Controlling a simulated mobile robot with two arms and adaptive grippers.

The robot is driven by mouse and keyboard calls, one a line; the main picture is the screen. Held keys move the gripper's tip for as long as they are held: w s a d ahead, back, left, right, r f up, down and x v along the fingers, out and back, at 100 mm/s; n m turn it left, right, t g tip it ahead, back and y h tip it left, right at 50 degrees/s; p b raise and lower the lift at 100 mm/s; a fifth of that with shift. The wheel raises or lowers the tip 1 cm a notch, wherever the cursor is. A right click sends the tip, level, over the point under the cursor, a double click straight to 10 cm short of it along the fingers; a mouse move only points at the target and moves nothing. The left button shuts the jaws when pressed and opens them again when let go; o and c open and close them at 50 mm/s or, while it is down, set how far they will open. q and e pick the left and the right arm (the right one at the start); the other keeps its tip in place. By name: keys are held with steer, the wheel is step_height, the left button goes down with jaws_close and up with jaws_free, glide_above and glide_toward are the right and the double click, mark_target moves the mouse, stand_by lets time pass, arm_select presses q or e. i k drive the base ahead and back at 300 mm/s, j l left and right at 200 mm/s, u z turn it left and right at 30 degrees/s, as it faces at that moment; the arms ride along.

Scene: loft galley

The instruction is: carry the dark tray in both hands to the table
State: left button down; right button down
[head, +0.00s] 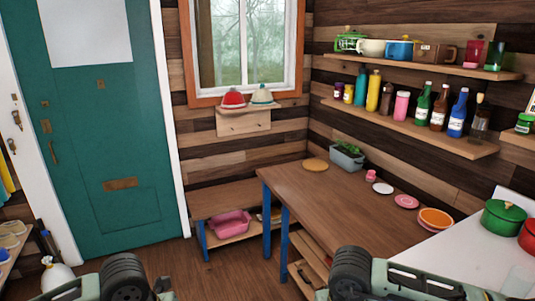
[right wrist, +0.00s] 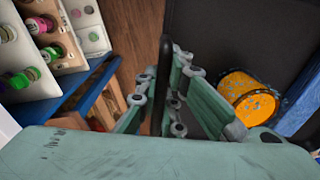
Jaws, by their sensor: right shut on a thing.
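The dark tray (right wrist: 212,25) shows only in the right wrist view, as a near-black flat surface with a thin upright edge. My right gripper (right wrist: 166,95) has its fingers on both sides of that edge and is shut on it. An orange-yellow round item with blue spots (right wrist: 247,97) is on the tray, close to the right finger. The wooden table (head: 340,205) with blue legs stands ahead in the head view. My forearms show at the bottom of the head view; both grippers are outside it, so the left gripper is hidden.
On the table are a grey planter (head: 346,158), a round tan mat (head: 315,164), a pink jar (head: 370,176), small plates (head: 405,201) and orange bowls (head: 435,218). The table's near middle is bare. A low bench (head: 205,205) with a pink bin (head: 231,223) stands left of it.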

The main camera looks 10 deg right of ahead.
mark_target(340, 213)
steer(key=i+u, duration=0.15)
steer(key=i, duration=0.95)
steer(key=i+u, duration=0.15)
steer(key=i, duration=0.9)
steer(key=i+z, duration=0.4)
steer(key=i+j+z, duration=0.1)
steer(key=i+z, duration=0.35)
steer(key=i+l+z, duration=0.1)
steer(key=z, duration=0.3)
steer(key=i+z, duration=0.4)
steer(key=i+j+z, duration=0.1)
steer(key=z, duration=0.3)
steer(key=i+z, duration=0.1)
steer(key=z, duration=0.6)
